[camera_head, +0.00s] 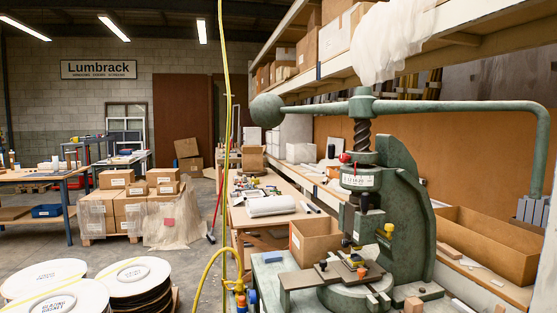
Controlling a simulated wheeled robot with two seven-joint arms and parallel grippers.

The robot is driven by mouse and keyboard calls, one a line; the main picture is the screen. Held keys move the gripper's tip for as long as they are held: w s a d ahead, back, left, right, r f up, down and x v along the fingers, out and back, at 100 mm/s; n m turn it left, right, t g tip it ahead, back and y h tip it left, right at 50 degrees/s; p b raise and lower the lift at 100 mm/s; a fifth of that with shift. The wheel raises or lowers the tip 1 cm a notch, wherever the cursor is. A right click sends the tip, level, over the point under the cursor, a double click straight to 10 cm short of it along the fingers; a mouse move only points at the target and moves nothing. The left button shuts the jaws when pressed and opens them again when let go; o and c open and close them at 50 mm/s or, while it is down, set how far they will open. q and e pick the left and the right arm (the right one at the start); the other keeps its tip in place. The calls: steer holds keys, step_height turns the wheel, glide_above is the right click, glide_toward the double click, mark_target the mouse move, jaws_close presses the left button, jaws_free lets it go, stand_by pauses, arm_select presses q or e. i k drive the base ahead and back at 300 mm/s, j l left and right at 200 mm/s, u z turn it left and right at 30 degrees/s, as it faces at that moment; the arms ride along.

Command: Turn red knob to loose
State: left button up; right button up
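A green fly press (405,215) stands on a bench at the right. A small red knob (345,158) sits on the left side of its collar, just below the screw (362,133) and above a white label band. The knob's turn position is too small to read. A long green bar (450,106) crosses the top of the press, with a round ball weight (266,111) at its left end and a downward bend at its right. Neither of my grippers can be made out in the view.
A yellow hose (225,150) hangs in front, left of the press. A cardboard box (314,240) stands behind the press's table, and an open wooden bin (490,243) lies to its right. Round stacks (45,277) stand at lower left. A shelf (465,35) overhangs the bench.

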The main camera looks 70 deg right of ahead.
mark_target(343, 158)
steer(key=i+z, duration=0.85)
steer(key=i+j+z, duration=0.3)
steer(key=i+z, duration=0.15)
steer(key=i+l+z, duration=0.15)
steer(key=i+z, duration=0.15)
steer(key=z, duration=0.15)
steer(key=i+z, duration=0.3)
steer(key=z, duration=0.2)
steer(key=i+j+z, duration=0.1)
steer(key=i+z, duration=0.2)
steer(key=z, duration=0.15)
steer(key=i+j+z, duration=0.2)
steer(key=z, duration=0.3)
steer(key=i+j+z, duration=0.45)
steer(key=k+l, duration=0.1)
